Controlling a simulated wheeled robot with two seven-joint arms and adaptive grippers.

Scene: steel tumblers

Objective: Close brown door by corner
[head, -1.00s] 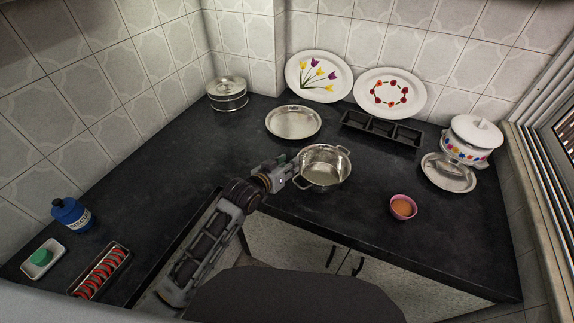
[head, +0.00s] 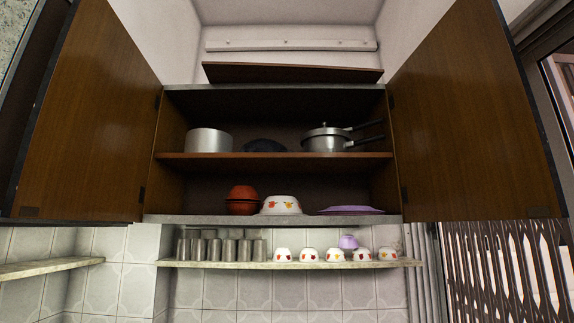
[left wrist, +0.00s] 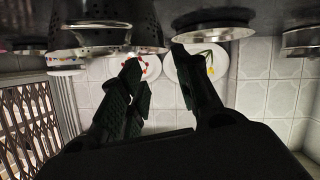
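An upper cabinet has two brown doors, both swung wide open in the head view. The left brown door (head: 95,110) hangs open on the left, and the right brown door (head: 468,110) hangs open on the right. A wall corner shows in the tiles below the cabinet's left side; I cannot tell for sure which door is the one by the corner. My left gripper (left wrist: 160,58) shows in the left wrist view with its dark fingers apart and nothing between them. No door shows there. My right gripper is in neither current view.
Steel tumblers (head: 220,248) and several cups stand on a ledge (head: 300,263) below. A metal grille (head: 505,265) is at right. The left wrist view shows a perforated metal vessel (left wrist: 105,30) and plates near the fingers.

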